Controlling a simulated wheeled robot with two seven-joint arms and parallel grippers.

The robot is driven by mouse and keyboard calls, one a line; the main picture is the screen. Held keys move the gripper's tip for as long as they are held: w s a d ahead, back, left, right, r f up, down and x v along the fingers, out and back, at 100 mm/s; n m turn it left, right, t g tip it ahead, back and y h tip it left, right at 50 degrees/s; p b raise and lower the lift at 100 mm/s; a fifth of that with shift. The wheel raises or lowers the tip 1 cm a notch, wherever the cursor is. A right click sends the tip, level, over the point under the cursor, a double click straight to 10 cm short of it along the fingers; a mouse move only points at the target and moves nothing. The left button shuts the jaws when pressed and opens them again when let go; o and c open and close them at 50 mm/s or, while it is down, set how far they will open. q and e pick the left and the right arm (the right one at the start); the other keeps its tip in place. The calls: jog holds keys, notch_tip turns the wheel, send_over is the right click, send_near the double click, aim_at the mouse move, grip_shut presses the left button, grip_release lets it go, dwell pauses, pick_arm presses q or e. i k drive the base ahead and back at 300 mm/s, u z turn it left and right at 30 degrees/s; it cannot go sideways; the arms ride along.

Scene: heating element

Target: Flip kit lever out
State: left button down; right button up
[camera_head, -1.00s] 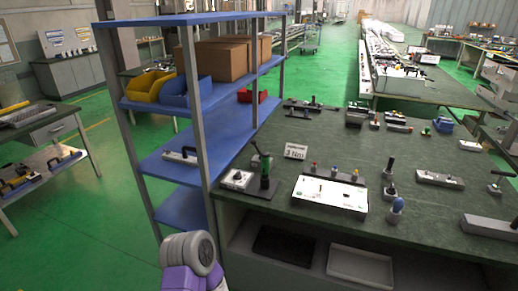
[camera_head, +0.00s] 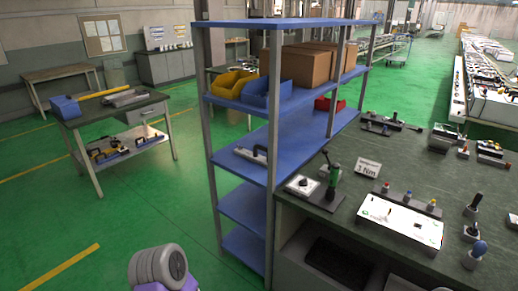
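On the dark green worktable at the right is a white box with a panel on top (camera_head: 400,218). A row of small coloured knobs (camera_head: 409,196) stands behind it. Beside that is a small white block with a dark knob (camera_head: 302,184). I cannot tell which of these is the kit lever. Neither gripper is in view. Only a grey and purple part of my own arm shows at the bottom edge, well left of the worktable.
A blue shelf rack (camera_head: 262,150) stands against the worktable's left end, holding yellow and blue bins and cardboard boxes. A bench (camera_head: 110,118) stands at the left. Green floor (camera_head: 150,205) between is clear.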

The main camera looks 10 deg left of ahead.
aim_at(325, 151)
jog(key=u, duration=1.5)
jog(key=i, duration=2.75)
jog(key=z, duration=3.55)
jog(key=i, duration=0.5)
jog(key=z, duration=0.25)
